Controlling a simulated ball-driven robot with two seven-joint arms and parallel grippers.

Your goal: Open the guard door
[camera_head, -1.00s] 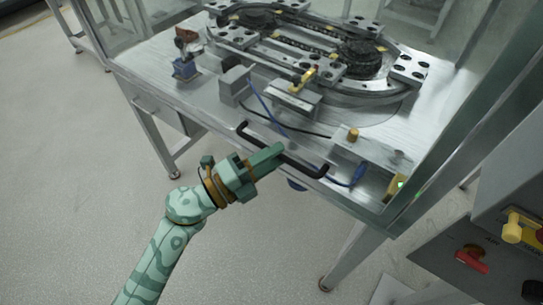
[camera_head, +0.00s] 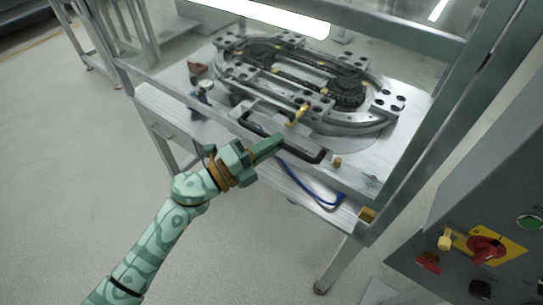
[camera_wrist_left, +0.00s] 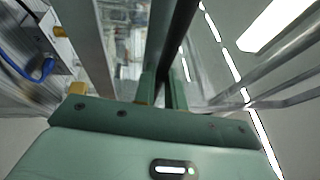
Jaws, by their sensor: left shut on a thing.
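The guard door (camera_head: 385,178) is a clear panel in a grey metal frame on the front of the machine. Its lower edge stands off the bench front. A black bar handle (camera_head: 308,156) runs along its lower part and also shows as a dark bar in the left wrist view (camera_wrist_left: 183,35). My green left gripper (camera_head: 270,147) is shut on the handle near its middle; its fingers (camera_wrist_left: 164,88) hide part of the bar. My right gripper is not in view.
Behind the panel is an oval ring track (camera_head: 300,80). A blue cable (camera_head: 300,185) shows below the handle. A grey control box with a red knob (camera_head: 484,248) stands at the right. The floor (camera_head: 260,250) in front is clear.

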